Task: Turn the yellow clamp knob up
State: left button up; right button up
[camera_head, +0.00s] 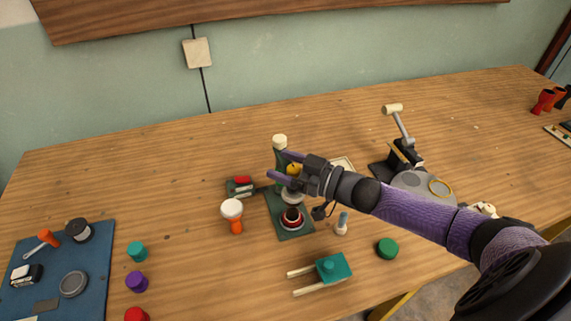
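The yellow clamp knob (294,169) is a small yellow piece on a green stand (277,205) near the middle of the table. The stand has a green upright with a cream top (280,141). My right gripper (277,164) reaches in from the right, with its two fingers spread apart. The knob shows between the fingers in the picture; I cannot tell whether they touch it. The gripper and fingers hide part of the upright and the clamp. My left gripper is not in view.
A teal block with two pale prongs (333,268) lies in front. A black-and-grey device (403,158) stands right. A blue mat (95,270) holds tools at left.

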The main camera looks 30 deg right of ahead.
jog(key=p+v, duration=0.2)
jog(key=v, duration=0.8)
